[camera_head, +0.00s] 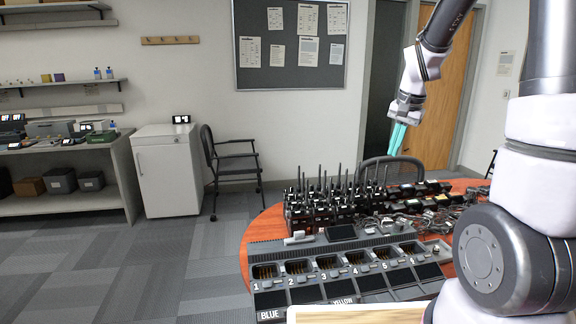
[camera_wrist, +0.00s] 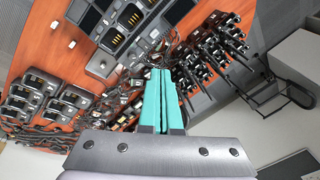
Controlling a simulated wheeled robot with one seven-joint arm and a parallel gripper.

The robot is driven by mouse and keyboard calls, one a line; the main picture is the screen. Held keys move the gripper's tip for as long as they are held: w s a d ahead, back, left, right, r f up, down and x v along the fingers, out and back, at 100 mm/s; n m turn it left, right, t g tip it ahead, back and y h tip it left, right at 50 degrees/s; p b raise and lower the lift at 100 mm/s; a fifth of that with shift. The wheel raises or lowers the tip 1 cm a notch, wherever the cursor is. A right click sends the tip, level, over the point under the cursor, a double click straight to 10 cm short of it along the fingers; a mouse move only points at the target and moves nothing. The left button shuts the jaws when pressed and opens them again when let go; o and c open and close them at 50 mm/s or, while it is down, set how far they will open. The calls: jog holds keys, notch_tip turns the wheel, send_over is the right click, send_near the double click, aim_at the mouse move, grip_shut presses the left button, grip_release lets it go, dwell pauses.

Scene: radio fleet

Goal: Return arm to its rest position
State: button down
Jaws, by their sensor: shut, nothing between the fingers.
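My arm is raised at the right of the head view, and my gripper (camera_head: 396,141) hangs from it above the far side of the table, pointing down. In the wrist view the teal fingers of my gripper (camera_wrist: 161,72) lie together with nothing between them. The fingers are apart from everything below.
The round orange table (camera_head: 262,226) also carries tangled cables and small black chargers (camera_head: 435,198). A chair (camera_head: 392,165) stands behind it. A black armchair (camera_head: 230,160), a white cabinet (camera_head: 167,170) and shelving (camera_head: 70,205) stand to the left. The carpet (camera_head: 150,255) left of the table is clear.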

jog(key=s+a+r+n+t, duration=0.1)
jog(key=s+a+r+t, duration=0.1)
jog(key=s+r, duration=0.5)
jog(key=s+a+r+n+t+y, duration=0.1)
jog(key=s+a+r+n+t, duration=0.1)
jog(key=s+r, duration=0.5)
jog(key=s+a, duration=0.1)
jog(key=s, duration=0.5)
jog(key=shift+s+n, duration=0.3)
jog(key=shift+s, duration=0.1)
